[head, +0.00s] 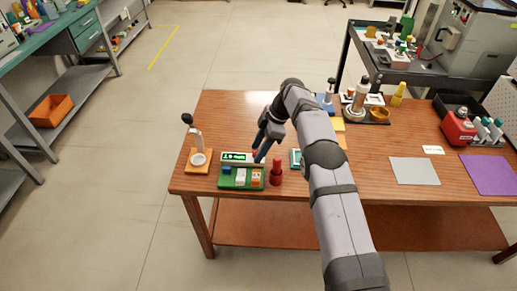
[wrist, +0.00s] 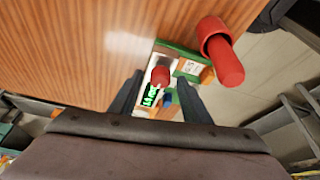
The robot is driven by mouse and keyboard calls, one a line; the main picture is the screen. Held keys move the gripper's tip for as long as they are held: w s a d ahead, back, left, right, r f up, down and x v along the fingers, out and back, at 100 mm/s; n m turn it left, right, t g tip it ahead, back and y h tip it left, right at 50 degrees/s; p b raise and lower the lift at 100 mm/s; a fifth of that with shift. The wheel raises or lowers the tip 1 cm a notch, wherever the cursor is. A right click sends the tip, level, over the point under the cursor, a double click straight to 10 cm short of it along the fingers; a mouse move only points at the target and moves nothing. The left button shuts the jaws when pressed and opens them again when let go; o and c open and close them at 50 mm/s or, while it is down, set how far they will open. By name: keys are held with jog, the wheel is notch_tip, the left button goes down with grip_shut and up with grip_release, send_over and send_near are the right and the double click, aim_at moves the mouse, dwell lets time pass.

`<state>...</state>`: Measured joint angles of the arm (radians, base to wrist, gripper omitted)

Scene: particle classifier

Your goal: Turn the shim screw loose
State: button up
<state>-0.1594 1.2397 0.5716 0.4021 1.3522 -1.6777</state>
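A small device with a green base (head: 227,183) stands at the table's front left, with a lit green display (head: 236,157) and blue, white and orange blocks on its front. In the wrist view, a small red knob (wrist: 160,75) shows beside the lit display (wrist: 151,96); it may be the shim screw, but I cannot be sure. My gripper (head: 259,150) points down at the device's right end. In the wrist view, my gripper (wrist: 160,88) is open, with one finger on each side of the knob and visible gaps. The head view does not clearly show the knob.
A red cylinder (head: 277,173) stands close to the device's right side, also large in the wrist view (wrist: 222,55). An orange-based stand (head: 198,167) is at left. A grey mat (head: 414,171) and purple mat (head: 490,174) lie at right.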

jog(key=shift+r, duration=0.1)
jog(key=v, duration=0.7)
jog(key=shift+d, duration=0.15)
dwell(0.6)
jog(key=s+d+r+m+h+p, duration=0.3)
jog(key=s+d+r+m, duration=0.3)
jog(key=s+d+m, duration=0.55)
jog(key=s+d+f+m+p, duration=0.1)
jog(key=s+m, duration=0.3)
jog(key=s, duration=0.8)
jog(key=s+d+f+m+h+p, duration=0.1)
jog(key=s+d+f+m, duration=0.1)
jog(key=s, duration=1)
jog(key=shift+d+m+t, duration=0.4)
jog(key=shift+d+m, duration=0.4)
jog(key=shift+m, duration=0.45)
